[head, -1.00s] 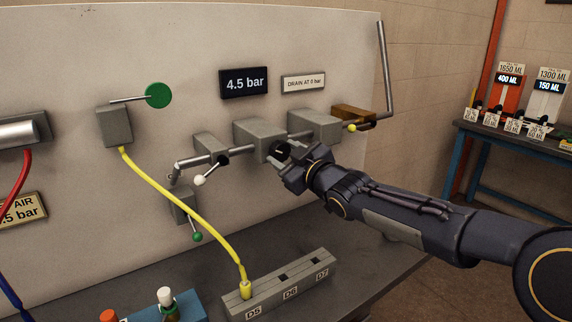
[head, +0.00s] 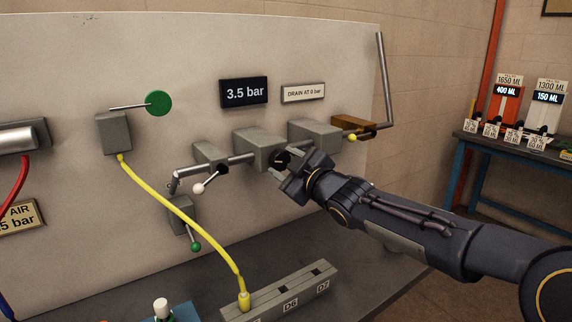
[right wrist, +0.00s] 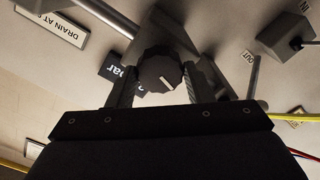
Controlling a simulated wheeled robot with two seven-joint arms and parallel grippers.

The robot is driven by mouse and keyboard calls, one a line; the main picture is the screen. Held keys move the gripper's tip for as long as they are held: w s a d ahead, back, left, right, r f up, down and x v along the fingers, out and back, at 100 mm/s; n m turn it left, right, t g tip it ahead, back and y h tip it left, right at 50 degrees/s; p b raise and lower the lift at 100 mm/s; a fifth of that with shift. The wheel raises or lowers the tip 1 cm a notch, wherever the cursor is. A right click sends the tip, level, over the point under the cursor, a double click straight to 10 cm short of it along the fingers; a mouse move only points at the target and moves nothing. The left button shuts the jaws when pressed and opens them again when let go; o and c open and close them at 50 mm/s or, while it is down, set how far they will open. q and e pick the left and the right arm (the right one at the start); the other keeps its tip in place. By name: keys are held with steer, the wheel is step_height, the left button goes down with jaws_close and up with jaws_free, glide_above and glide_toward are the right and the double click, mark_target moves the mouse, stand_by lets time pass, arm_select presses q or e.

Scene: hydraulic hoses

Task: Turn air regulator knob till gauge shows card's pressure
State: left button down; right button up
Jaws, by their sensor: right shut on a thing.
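The dark round regulator knob (head: 280,160) sits on the front of a grey regulator block (head: 254,143) on the panel pipe. My right gripper (head: 287,172) is shut around it. In the right wrist view, the black ridged knob (right wrist: 160,72) with a pale mark lies between the two fingers. The digital gauge (head: 244,92) above reads 3.5 bar; in the right wrist view it (right wrist: 116,72) is partly hidden. The yellow card (head: 18,216) at the left edge reads "AIR" and ".5 bar"; its first digit is cut off. My left gripper is not in view.
A white-handled valve (head: 207,182) and a green-tipped lever (head: 194,240) are left of the knob. A yellow hose (head: 187,215) runs down to a socket block (head: 300,290). A "DRAIN AT 0 bar" sign (head: 303,93) hangs at upper right. A side table (head: 510,145) stands at far right.

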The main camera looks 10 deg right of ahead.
steer(key=o, duration=1)
steer(key=shift+v, duration=3.95)
steer(key=s+d+f+m+g+h+p, duration=0.1)
steer(key=s+d+f+m+g+h, duration=0.15)
steer(key=s+d+f+m, duration=0.35)
steer(key=s+d+f+m+g+h+p, duration=0.1)
steer(key=s+d+f+m+g+h, duration=0.2)
steer(key=s, duration=0.5)
steer(key=s+a+f+m+g, duration=0.1)
steer(key=s+f+m, duration=0.1)
steer(key=s, duration=0.4)
steer(key=s+a+f+m+g+y+p, duration=0.1)
steer(key=s+a+f+g, duration=0.1)
steer(key=s+f, duration=0.3)
steer(key=s+a+f+m+g+y, duration=0.1)
steer(key=s+a+f+m+g, duration=0.1)
steer(key=s+f, duration=0.2)
steer(key=shift+s+f+m+g+y+p, duration=0.15)
steer(key=shift+s, duration=0.65)
steer(key=shift+s+f+m+g+y+p, duration=0.1)
steer(key=shift+s+m+p, duration=0.05)
steer(key=shift+s, duration=0.7)
